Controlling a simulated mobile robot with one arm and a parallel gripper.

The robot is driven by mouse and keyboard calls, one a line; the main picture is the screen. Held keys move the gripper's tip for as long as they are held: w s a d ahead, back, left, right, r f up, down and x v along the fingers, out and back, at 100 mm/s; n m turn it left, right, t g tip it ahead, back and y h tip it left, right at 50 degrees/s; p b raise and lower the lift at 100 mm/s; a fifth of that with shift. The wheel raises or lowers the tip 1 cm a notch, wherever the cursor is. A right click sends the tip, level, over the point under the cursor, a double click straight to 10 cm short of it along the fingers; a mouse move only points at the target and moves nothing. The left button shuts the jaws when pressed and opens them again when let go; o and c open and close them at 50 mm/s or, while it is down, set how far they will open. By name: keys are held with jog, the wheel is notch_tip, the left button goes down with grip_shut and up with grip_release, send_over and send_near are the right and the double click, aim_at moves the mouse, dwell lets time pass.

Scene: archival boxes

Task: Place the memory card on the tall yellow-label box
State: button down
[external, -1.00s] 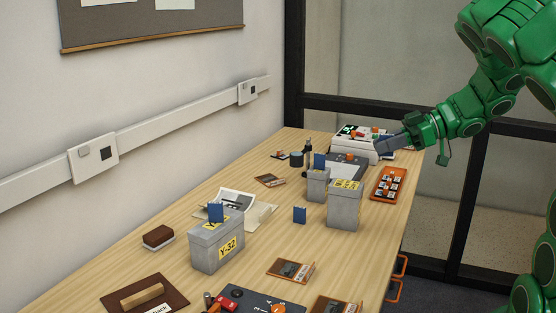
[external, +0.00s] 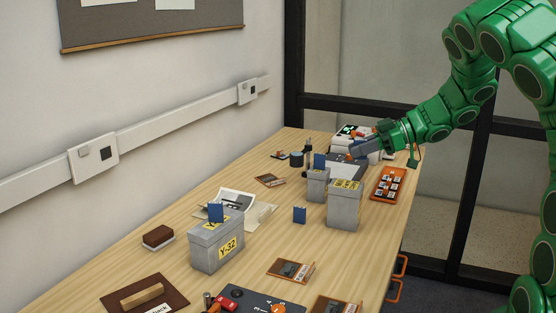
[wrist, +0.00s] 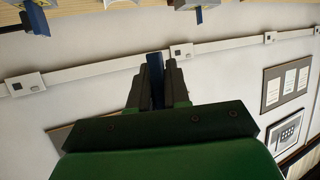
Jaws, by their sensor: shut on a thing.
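My gripper (external: 356,149) hangs above the far end of the table, behind and above the grey boxes. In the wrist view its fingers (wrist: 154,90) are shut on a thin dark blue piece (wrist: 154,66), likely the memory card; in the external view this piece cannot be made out. A tall grey box (external: 341,212) with a yellow label on its lid stands at the table's right, in front of and below my gripper. A wider grey box (external: 210,252) with a yellow "Y-32" label stands nearer, with a blue upright card (external: 216,212) at its top.
A small grey box (external: 317,189) stands against the tall one, with a blue card (external: 319,161) at its top. An orange tray (external: 376,190) lies at right. White equipment (external: 348,133) stands behind. The wall is left.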

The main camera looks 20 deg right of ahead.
send_over(349, 184)
jog(key=shift+a+f, duration=0.15)
jog(key=shift+f, duration=1.3)
jog(key=shift+a+f, duration=0.1)
jog(key=shift+f, duration=2.85)
jog(key=c, duration=1.1)
grip_release()
jog(key=shift+f, duration=0.1)
jog(key=shift+d+r, duration=0.2)
jog(key=v, duration=1.1)
jog(key=shift+d+r, duration=0.2)
jog(key=shift+d, duration=0.05)
jog(key=shift+s, duration=0.1)
